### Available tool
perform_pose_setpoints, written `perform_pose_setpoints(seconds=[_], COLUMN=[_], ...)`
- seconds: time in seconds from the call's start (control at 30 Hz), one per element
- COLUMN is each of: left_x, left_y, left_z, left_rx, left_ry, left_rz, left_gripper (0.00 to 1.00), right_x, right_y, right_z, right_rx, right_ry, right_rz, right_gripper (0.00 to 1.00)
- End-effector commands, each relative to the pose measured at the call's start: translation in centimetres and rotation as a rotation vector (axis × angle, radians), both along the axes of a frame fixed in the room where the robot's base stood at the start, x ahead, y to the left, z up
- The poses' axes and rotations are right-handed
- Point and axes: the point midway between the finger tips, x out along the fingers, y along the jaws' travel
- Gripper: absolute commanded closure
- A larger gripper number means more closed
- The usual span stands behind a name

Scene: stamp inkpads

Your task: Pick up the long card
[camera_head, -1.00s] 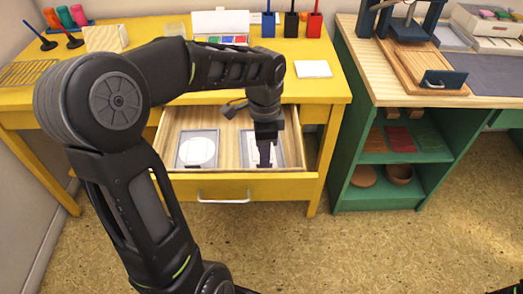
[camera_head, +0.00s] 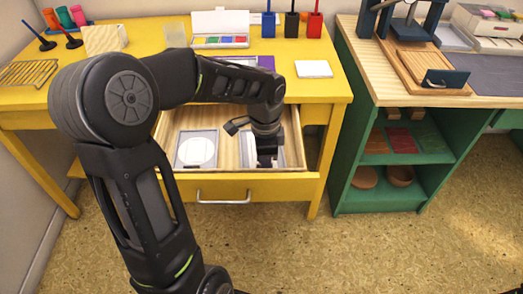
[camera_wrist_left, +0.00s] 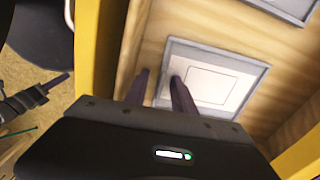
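My left gripper (camera_head: 267,162) reaches down into the open drawer over its right-hand side. In the left wrist view its two dark fingers (camera_wrist_left: 160,88) are apart with nothing between them. One finger is over the left part of a grey-framed tray, the other just outside its left edge. A white rectangular card (camera_wrist_left: 215,86) with a thin printed outline lies in this tray (camera_wrist_left: 262,68). The head view mostly hides that tray behind the gripper. A round white card (camera_head: 197,151) lies in the left tray (camera_head: 180,150). A dark arm end, seemingly my right gripper (camera_wrist_left: 50,88), shows at the wrist view's left.
The yellow drawer front (camera_head: 225,188) with its handle and the drawer side walls surround the gripper closely. Bare wood lies between the trays. The desk above holds an ink palette (camera_head: 220,41), stamps and a white pad (camera_head: 313,68). A green shelf unit (camera_head: 400,160) stands to the right.

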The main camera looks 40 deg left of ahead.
Motion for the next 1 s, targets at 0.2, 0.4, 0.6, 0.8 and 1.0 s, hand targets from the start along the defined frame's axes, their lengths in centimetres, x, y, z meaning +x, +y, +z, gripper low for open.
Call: perform_pose_setpoints(seconds=[0.2,0.4,0.6,0.8,1.0], left_x=[0.01,0.01,0.01,0.01,0.01], left_y=[0.01,0.01,0.01,0.01,0.00], left_z=[0.02,0.02,0.02,0.02,0.03], left_rx=[0.000,0.000,0.000,0.000,0.001], left_ry=[0.000,0.000,0.000,0.000,-0.001], left_rz=[0.000,0.000,0.000,0.000,0.000], left_gripper=[0.72,0.89,1.00,1.00,1.00], right_x=[0.00,0.00,0.00,0.00,0.00], right_y=[0.00,0.00,0.00,0.00,0.00], right_z=[0.00,0.00,0.00,0.00,0.00], right_rx=[0.000,0.000,0.000,0.000,0.000], right_ry=[0.000,0.000,0.000,0.000,0.000], right_rz=[0.000,0.000,0.000,0.000,0.000], right_gripper=[0.69,0.69,0.69,0.69,0.69])
